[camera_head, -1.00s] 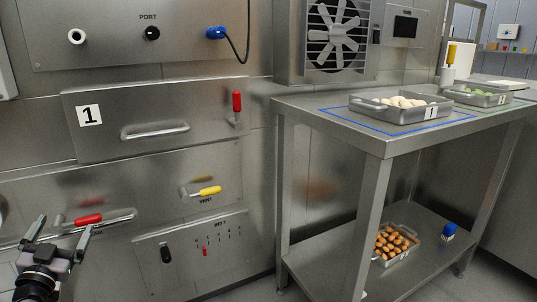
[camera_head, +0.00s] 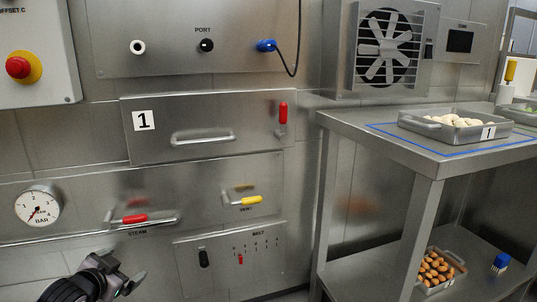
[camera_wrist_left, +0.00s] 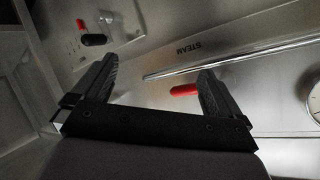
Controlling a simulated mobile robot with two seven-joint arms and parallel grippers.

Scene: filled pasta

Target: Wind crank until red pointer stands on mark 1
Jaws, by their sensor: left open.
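The BELT panel (camera_head: 222,272) is low on the steel wall in the head view. Its black crank handle (camera_head: 204,258) is at the panel's left; the crank also shows at the upper left in the left wrist view (camera_wrist_left: 93,40). The red pointer (camera_head: 240,259) stands near the left end of a scale with several marks, too small to read; it also shows in the left wrist view (camera_wrist_left: 81,25). My left gripper (camera_head: 124,271) is open and empty, left of the BELT panel and below the STEAM handle. My right gripper is not in view.
The red STEAM handle (camera_head: 134,219) and its rail are above my left gripper. A BAR gauge (camera_head: 39,206) is at left. The yellow VENT handle (camera_head: 251,200) is above the BELT panel. A steel table (camera_head: 390,147) with a tray (camera_head: 412,125) stands at right.

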